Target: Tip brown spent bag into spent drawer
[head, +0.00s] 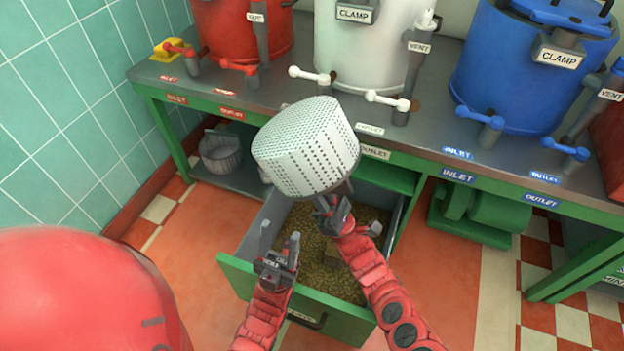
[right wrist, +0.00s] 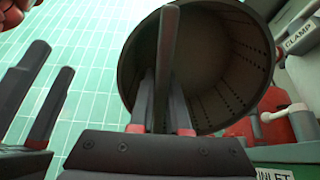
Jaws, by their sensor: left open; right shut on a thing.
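A white perforated basket (head: 300,155) is tilted nearly upside down above the open green drawer (head: 236,276). Brown grainy matter (head: 345,225) covers the drawer's floor. A darker brown patch lies in it, and I cannot tell whether this is the bag. My left gripper (head: 279,248) is open and empty over the drawer's left part, below the basket and apart from it.
The drawer stands pulled out under a grey-topped bench (head: 225,95). Red (head: 235,30), white (head: 365,50) and blue (head: 530,65) kettles stand on it, with valve handles at the front. A grey basket (head: 221,152) sits on the lower shelf. Floor left of the drawer is clear.

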